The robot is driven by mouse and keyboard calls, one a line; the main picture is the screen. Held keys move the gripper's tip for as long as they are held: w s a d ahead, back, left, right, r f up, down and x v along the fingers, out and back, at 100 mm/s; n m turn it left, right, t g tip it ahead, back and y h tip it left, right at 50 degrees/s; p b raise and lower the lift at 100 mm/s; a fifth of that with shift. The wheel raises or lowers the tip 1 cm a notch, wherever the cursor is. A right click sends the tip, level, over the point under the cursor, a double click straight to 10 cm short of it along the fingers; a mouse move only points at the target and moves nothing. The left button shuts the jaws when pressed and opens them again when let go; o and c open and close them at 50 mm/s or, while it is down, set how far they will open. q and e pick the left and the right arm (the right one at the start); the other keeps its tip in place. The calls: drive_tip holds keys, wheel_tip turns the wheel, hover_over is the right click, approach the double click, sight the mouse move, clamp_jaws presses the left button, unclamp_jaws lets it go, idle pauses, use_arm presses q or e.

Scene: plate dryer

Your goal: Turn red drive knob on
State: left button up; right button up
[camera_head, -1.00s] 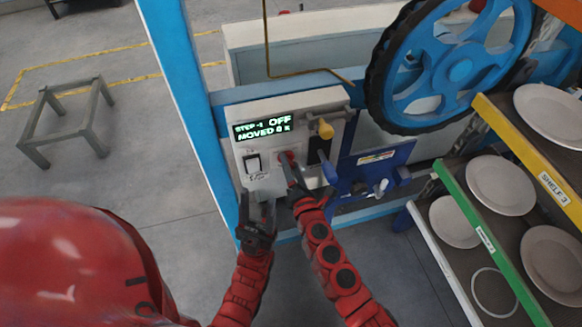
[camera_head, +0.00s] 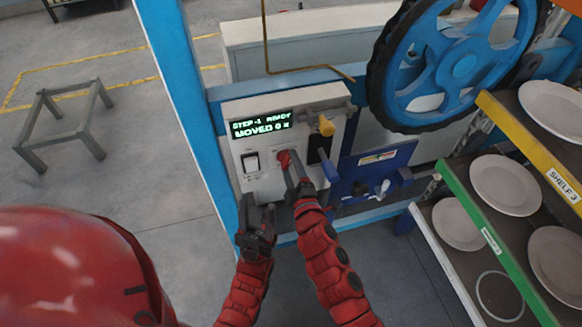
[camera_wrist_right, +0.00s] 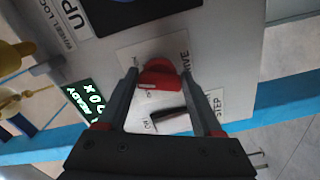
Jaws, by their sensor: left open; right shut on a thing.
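The red drive knob (camera_head: 284,159) sits on the front of the white control panel (camera_head: 259,186). My right gripper (camera_head: 293,167) is at the knob, shut on it. In the right wrist view the red knob (camera_wrist_right: 158,75) lies between the two fingers of the right gripper (camera_wrist_right: 162,80), with part of the DRIVE label beside it. The green display (camera_head: 261,125) reads STEP-1 READY and MOVED 0. My left gripper (camera_head: 258,215) is open and empty, below the panel's lower left part.
The large blue wheel (camera_head: 458,60) and plate shelves (camera_head: 484,222) stand further right.

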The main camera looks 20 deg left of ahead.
drive_tip(key=shift+f+m+b, duration=0.15)
drive_tip(key=shift+m+b, duration=0.3)
drive_tip(key=shift+m, duration=1.85)
drive_tip(key=o, duration=1.4)
drive_tip(key=shift+c, duration=0.2)
drive_tip(key=b+v, duration=0.4)
drive_tip(key=v, duration=1.3)
drive_tip(key=shift+s+b, duration=0.2)
drive_tip(key=shift+b, duration=0.1)
drive_tip(key=shift+d, duration=0.15)
